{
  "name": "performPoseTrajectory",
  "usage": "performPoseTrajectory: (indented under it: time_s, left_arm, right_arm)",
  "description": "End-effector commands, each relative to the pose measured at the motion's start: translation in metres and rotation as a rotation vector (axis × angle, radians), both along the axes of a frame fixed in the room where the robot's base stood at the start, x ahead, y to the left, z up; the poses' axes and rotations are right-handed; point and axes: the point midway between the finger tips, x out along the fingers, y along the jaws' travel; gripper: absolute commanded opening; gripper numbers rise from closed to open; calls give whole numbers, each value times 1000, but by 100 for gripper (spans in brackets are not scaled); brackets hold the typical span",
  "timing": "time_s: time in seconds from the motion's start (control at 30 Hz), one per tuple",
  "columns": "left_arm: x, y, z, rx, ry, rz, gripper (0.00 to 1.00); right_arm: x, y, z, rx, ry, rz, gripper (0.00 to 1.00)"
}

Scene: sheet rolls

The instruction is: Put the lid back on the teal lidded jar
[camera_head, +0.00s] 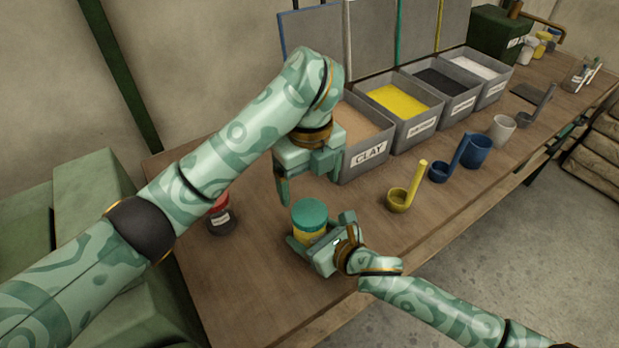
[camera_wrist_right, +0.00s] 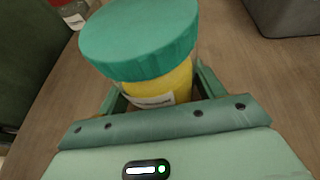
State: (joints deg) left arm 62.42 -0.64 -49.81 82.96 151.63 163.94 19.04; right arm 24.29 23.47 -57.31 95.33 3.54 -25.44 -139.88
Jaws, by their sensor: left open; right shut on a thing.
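The jar (camera_head: 308,237) has yellow contents and a pale label, and stands upright near the front of the bench. The teal lid (camera_head: 310,213) sits on top of its mouth; I cannot tell whether it is fully seated. In the right wrist view the lid (camera_wrist_right: 140,38) covers the top of the yellow jar body (camera_wrist_right: 160,88). My right gripper (camera_head: 319,232) is shut around the jar body, below the lid. My left gripper (camera_head: 310,192) is open and empty, pointing down just above and behind the lid, apart from it.
A red-lidded dark jar (camera_head: 221,219) stands to the left. Grey bins (camera_head: 368,159) line the back, the nearest labelled CLAY. The front right bench is clear.

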Motion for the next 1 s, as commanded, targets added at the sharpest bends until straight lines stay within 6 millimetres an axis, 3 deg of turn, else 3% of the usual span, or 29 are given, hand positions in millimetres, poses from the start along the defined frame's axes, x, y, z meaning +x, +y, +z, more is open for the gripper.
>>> performPoseTrajectory:
  time_s: [0.6,0.97,1.0]
  left_arm:
    - [0,0,-74,1,2,-1,83]
    - [0,0,-80,1,-1,-2,83]
    - [0,0,-80,1,-1,-2,77]
  right_arm:
    - [0,0,0,1,-1,0,4]
    - [0,0,0,1,-1,0,4]
    - [0,0,0,1,-1,0,4]
